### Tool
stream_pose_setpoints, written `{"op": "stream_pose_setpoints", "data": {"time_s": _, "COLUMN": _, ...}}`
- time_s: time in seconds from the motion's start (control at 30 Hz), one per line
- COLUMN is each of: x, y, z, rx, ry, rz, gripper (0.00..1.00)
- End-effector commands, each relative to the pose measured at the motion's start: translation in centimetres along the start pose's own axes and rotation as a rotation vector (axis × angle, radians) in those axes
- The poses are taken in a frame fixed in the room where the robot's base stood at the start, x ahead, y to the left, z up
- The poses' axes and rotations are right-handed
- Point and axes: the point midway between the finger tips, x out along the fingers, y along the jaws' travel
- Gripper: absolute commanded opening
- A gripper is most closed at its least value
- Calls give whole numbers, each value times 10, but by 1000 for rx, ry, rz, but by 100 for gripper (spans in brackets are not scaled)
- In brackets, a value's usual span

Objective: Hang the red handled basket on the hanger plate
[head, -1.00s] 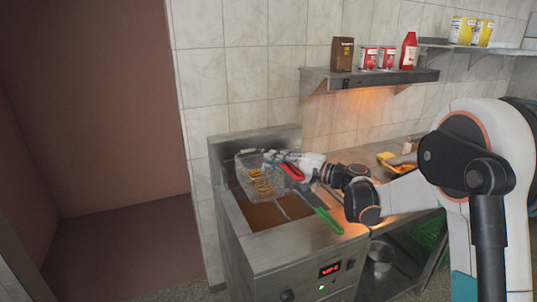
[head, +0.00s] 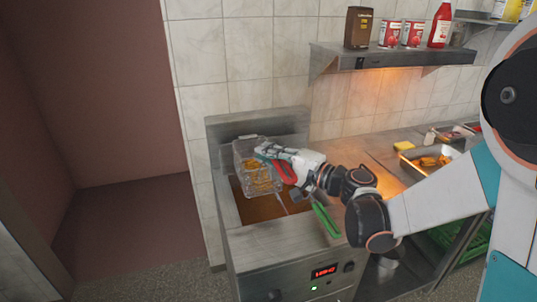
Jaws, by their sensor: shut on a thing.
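The red handled basket (head: 256,182) is a wire fry basket with golden food in it. It hangs tilted above the brown oil of the fryer, near the fryer's back wall. My gripper (head: 266,152) is shut on the red handle (head: 285,171) and partly covers it. The hanger plate (head: 250,125) seems to be the upright steel panel at the back of the fryer; the basket and gripper hide part of it. I cannot tell whether the basket touches the plate.
A green handle (head: 325,219) sticks out over the fryer's front right edge. A steel tray with food (head: 428,160) stands on the counter at right. A wall shelf (head: 390,54) with cans and bottles is above. The floor at left is clear.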

Motion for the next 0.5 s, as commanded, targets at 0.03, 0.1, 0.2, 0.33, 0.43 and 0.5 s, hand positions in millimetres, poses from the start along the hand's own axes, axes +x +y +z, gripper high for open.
{"op": "stream_pose_setpoints", "data": {"time_s": 0.03, "x": 2, "y": 0, "z": -2, "rx": 0, "ry": 0, "rz": -1, "gripper": 0}}
{"op": "stream_pose_setpoints", "data": {"time_s": 0.1, "x": 6, "y": -1, "z": -4, "rx": 0, "ry": -1, "rz": -1, "gripper": 0}}
{"op": "stream_pose_setpoints", "data": {"time_s": 0.2, "x": 10, "y": -1, "z": -8, "rx": 0, "ry": 0, "rz": -1, "gripper": 0}}
{"op": "stream_pose_setpoints", "data": {"time_s": 0.33, "x": 17, "y": 0, "z": -13, "rx": 0, "ry": 0, "rz": -1, "gripper": 0}}
{"op": "stream_pose_setpoints", "data": {"time_s": 0.43, "x": 22, "y": 0, "z": -17, "rx": 0, "ry": 0, "rz": -1, "gripper": 0}}
{"op": "stream_pose_setpoints", "data": {"time_s": 0.5, "x": 25, "y": 0, "z": -19, "rx": 0, "ry": 0, "rz": -1, "gripper": 0}}
